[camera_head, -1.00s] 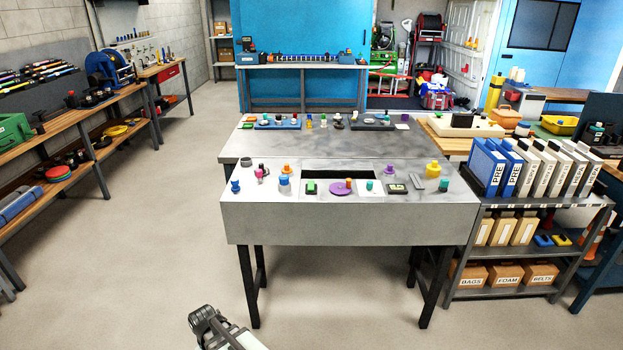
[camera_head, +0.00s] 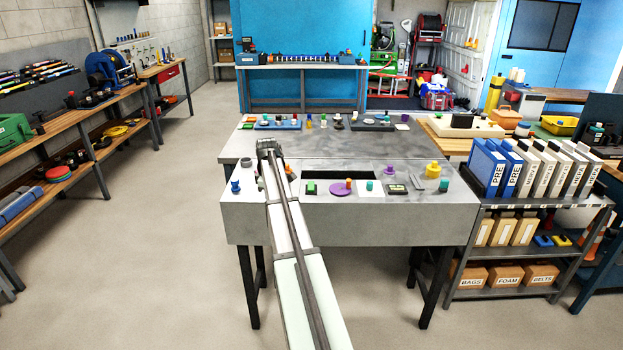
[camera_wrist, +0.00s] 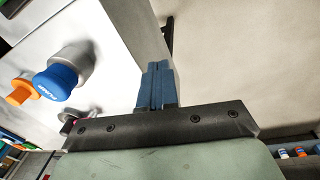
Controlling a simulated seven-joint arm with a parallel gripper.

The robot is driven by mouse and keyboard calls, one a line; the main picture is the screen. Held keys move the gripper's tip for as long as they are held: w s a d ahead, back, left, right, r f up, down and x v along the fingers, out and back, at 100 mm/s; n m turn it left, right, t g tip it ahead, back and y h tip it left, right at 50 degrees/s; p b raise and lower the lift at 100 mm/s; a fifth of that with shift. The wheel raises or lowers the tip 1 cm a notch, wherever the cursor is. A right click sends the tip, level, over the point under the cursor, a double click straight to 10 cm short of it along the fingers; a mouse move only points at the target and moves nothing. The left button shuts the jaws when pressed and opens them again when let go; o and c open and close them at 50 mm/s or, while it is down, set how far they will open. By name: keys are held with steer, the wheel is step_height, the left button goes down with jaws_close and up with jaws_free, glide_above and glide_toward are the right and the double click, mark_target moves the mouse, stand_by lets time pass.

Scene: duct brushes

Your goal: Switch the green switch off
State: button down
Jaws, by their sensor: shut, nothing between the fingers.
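A green switch (camera_head: 310,188) sits on a dark base at the front left of the grey-white table (camera_head: 340,230), in the head view. Its on or off position is too small to tell. In the wrist view my gripper (camera_wrist: 157,70) shows two blue fingers, shut with nothing between them, beside the table edge. In the head view my arm reaches over the table left of the green switch, and the gripper's fingers cannot be made out. The green switch cannot be made out in the wrist view.
A blue knob (camera_wrist: 57,82) on a grey base and an orange knob (camera_wrist: 20,92) stand near the fingers in the wrist view. A purple disc (camera_head: 340,189), a dark slot (camera_head: 338,175) and a yellow knob (camera_head: 432,170) lie right of my arm.

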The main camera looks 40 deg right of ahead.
mark_target(311, 183)
steer(key=s+d+r+n, duration=0.2)
steer(key=s+d+r, duration=0.1)
steer(key=d+r, duration=1.35)
steer(key=d+f, duration=0.1)
steer(key=f, duration=0.4)
steer(key=w+f, duration=0.1)
steer(key=f, duration=0.4)
steer(key=w+d+f, duration=0.1)
steer(key=f, duration=0.4)
steer(key=shift+d+f, duration=0.35)
steer(key=shift+s, duration=0.1)
